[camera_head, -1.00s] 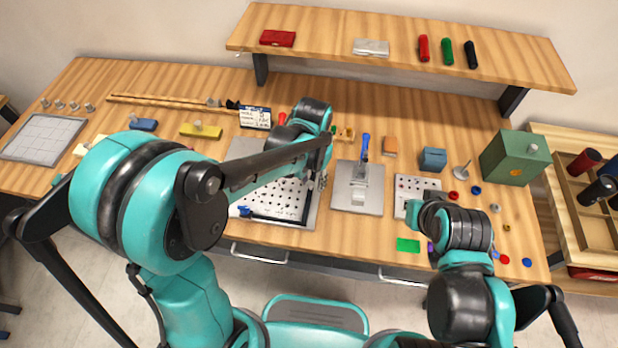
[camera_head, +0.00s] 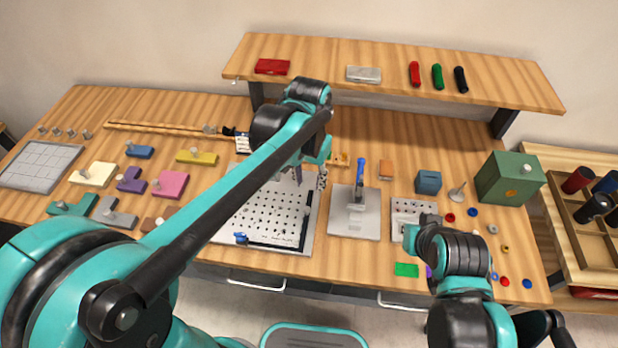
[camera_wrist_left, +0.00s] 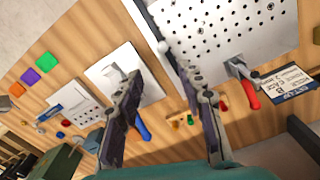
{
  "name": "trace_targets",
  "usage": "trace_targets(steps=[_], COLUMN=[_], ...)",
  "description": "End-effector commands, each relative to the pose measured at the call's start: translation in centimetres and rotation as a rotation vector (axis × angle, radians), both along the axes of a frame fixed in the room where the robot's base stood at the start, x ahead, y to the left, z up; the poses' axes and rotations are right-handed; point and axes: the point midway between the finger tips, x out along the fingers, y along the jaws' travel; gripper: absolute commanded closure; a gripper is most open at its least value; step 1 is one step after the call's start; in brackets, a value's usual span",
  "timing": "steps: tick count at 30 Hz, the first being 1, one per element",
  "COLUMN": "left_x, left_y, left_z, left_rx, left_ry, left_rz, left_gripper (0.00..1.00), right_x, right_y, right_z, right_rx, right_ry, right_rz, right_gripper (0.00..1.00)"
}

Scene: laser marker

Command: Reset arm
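My left arm reaches in from the left across the perforated board (camera_head: 265,215). Its gripper (camera_head: 310,180) hangs over the board's upper right part, partly hidden by the arm. In the left wrist view the two fingers (camera_wrist_left: 160,72) are wide apart with nothing between them. The board also shows there beyond the fingertips (camera_wrist_left: 215,30), with a red-handled clamp (camera_wrist_left: 243,80) at its edge.
A grey plate with a blue-handled tool (camera_head: 358,185) stands right of the board. A small holed plate (camera_head: 405,208), a green box (camera_head: 510,178) and a wooden crate (camera_head: 560,235) are farther right. Coloured blocks (camera_head: 170,184) lie at left. A shelf (camera_head: 320,75) spans the back.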

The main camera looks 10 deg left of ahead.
Motion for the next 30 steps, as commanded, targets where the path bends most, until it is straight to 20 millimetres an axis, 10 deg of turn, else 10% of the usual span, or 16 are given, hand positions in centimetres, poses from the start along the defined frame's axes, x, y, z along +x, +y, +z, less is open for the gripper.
trace_targets(steps=[20, 30], left_x=[-0.2, -5.1], left_y=[0.2, 6.5], left_z=[0.7, 1.3], left_rx=[-0.001, -0.062], left_ry=[-0.006, -0.268], left_rz=[0.004, 0.159], left_gripper=[0.61, 0.61], right_x=[0.0, 0.0], right_y=[0.0, 0.0], right_z=[0.0, -0.4], right_rx=[0.000, 0.000], right_ry=[0.000, 0.000], right_rz=[0.000, 0.000], right_gripper=[1.00, 1.00])
